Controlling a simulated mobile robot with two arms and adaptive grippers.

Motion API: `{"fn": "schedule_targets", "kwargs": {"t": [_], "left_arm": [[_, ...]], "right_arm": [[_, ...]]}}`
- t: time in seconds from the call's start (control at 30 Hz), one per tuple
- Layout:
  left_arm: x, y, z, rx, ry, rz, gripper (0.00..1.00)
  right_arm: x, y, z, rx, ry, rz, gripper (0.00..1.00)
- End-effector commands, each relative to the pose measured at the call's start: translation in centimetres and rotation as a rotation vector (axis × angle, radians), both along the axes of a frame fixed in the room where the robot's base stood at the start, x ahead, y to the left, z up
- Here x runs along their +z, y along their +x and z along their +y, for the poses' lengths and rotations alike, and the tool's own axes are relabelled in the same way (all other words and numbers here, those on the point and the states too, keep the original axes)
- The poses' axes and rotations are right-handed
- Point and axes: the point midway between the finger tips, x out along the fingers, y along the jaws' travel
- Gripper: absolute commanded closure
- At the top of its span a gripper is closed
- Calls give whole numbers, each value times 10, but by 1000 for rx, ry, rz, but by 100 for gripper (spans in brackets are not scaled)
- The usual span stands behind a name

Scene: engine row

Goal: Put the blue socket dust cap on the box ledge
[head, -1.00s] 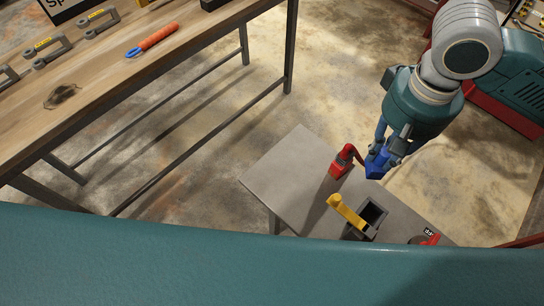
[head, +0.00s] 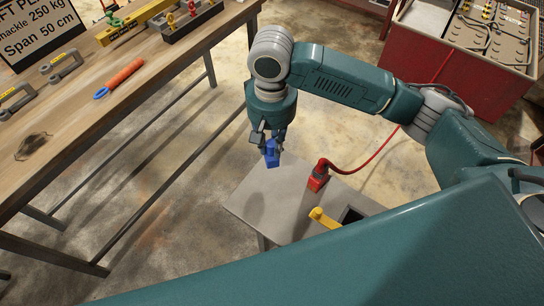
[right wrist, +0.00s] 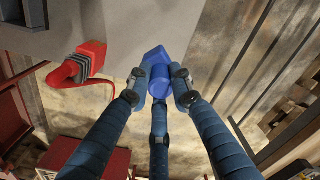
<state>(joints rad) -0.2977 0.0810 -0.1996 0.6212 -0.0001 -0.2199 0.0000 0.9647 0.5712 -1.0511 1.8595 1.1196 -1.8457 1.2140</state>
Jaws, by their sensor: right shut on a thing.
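The blue socket dust cap (head: 272,154) is held in my right gripper (head: 271,136), above the left edge of a grey table-like ledge (head: 245,205). The right wrist view shows the cap (right wrist: 158,72) between the fingers of my right gripper (right wrist: 160,88), with the grey surface (right wrist: 130,30) behind it. The cap looks clear of the surface. Whether this grey surface is the box ledge, I cannot tell. My left gripper is not in view.
A red plug (head: 318,180) with a red cable stands on the grey surface, beside a yellow lever (head: 324,217) and a dark opening (head: 352,215). A wooden bench (head: 90,125) with shackles and an orange-handled tool (head: 122,76) is at left. A red cabinet (head: 440,60) stands at the back right.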

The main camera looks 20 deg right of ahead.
Motion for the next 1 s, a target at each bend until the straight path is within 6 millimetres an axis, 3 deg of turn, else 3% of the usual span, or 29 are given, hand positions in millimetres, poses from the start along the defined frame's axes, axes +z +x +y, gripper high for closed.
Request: {"fn": "schedule_targets", "kwargs": {"t": [0.5, 0.9, 0.93, 1.0], "left_arm": [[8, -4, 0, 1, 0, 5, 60], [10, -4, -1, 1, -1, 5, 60], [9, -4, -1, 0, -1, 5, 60], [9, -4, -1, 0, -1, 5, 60]], "right_arm": [[-62, -1, 0, 0, 0, 1, 100], [-67, 0, 0, 0, 0, 0, 100], [-68, 0, 0, 0, 0, 0, 76], [-67, 0, 0, 0, 0, -1, 62]]}}
